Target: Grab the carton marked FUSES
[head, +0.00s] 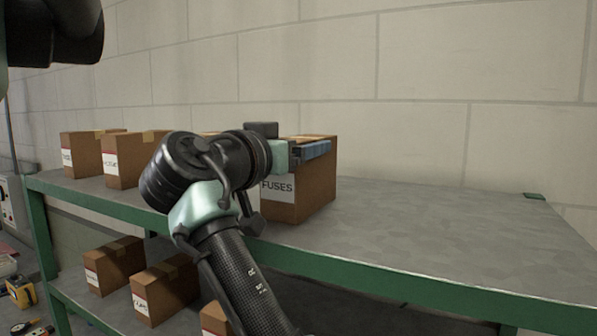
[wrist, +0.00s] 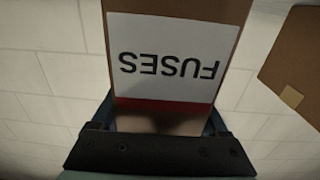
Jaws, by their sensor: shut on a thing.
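The carton marked FUSES (head: 300,203) is a brown box with a white label on its front. It stands at the right end of the row on the top shelf. My gripper (head: 312,149) is at the upper part of this carton, shut on it, with a blue finger along its right side. In the wrist view the FUSES carton (wrist: 170,83) appears upside down between the fingers of my gripper (wrist: 165,125). My arm hides the carton's left part in the head view. I cannot tell whether its base touches the shelf.
The green-edged grey shelf (head: 440,225) is clear to the right of the carton. Other brown cartons (head: 125,158) stand to the left on the same shelf. Several more cartons (head: 115,265) sit on the lower shelf. A pale block wall (head: 440,60) is behind.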

